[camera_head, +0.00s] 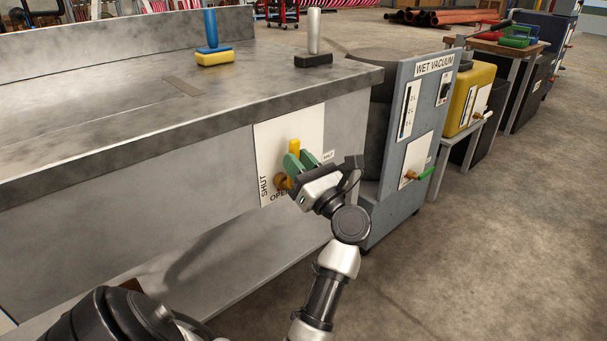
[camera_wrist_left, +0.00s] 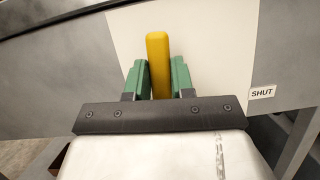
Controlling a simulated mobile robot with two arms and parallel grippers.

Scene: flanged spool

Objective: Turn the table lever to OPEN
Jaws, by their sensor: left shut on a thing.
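The yellow table lever (camera_head: 294,146) is on a pale panel (camera_head: 268,140) on the front face of the metal table. Its top end points up. A brass-coloured part (camera_head: 281,181) shows low on the panel. OPEN is lettered near the panel's bottom, and SHUT runs up its left side. My left gripper (camera_head: 301,161) is shut on the lever with green fingers on both sides. In the left wrist view the lever (camera_wrist_left: 158,45) rises between the fingers; its lower part is hidden. A small SHUT tag (camera_wrist_left: 262,92) is to the right. My right gripper is not in view.
On the table (camera_head: 120,105) stand a blue-handled yellow block (camera_head: 214,57) and a white-handled black block (camera_head: 313,60). A grey wet vacuum stand (camera_head: 415,120) with a green-handled valve is close to the right of the table. Open floor (camera_head: 500,250) lies at right.

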